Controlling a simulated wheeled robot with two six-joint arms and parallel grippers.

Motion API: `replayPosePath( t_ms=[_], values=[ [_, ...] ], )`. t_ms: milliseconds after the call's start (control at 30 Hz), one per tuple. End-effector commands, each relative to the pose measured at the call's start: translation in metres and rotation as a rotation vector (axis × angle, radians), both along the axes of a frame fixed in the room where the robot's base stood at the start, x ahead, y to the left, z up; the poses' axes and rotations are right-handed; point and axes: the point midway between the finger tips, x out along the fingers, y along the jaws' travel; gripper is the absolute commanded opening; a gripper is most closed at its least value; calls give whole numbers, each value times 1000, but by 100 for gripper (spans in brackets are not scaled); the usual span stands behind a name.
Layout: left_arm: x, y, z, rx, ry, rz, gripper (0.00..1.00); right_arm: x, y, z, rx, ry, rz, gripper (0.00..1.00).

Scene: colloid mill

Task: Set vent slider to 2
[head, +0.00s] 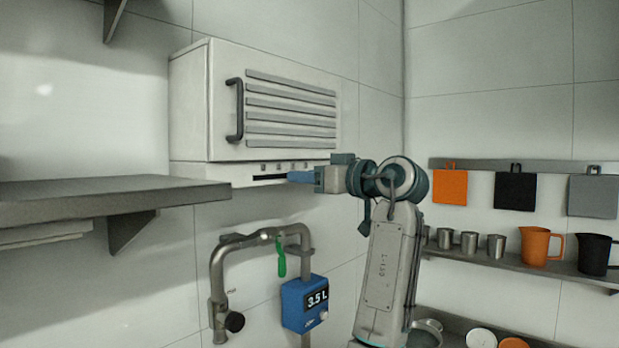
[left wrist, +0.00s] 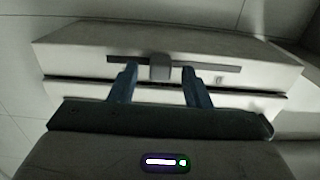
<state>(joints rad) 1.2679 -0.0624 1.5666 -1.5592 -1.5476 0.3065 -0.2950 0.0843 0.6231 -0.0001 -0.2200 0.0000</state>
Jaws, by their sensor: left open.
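The vent unit (head: 290,105) is a pale wall box with louvres. A dark slot (head: 268,178) runs along its lower strip. In the left wrist view a grey slider knob (left wrist: 160,67) sits in the slot, left of its middle. My left gripper (head: 291,177) is at the slot, with its blue fingers pointing at the strip. It is open, with one finger on each side of the knob and visible gaps between. In the head view the gripper hides the knob. Small marks (head: 263,167) above the slot are too small to read. My right gripper is out of view.
A dark handle (head: 235,110) is on the vent unit's front. A grey shelf (head: 100,190) juts out at left. Cups and jugs stand on a shelf (head: 568,268) at right.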

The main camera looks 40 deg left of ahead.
Motion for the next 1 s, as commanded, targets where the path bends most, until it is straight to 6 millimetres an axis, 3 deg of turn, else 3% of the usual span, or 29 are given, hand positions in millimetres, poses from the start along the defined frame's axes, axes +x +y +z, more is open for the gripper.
replayPosePath(
  t_ms=[533, 700, 1000],
  values=[
    [-6, -93, -3, -1, 1, -4, 44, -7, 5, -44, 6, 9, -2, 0],
    [-7, -105, -2, 0, 2, -2, 44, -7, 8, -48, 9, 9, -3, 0],
    [-7, -107, -1, 0, 1, -1, 44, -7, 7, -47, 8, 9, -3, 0]
  ],
)
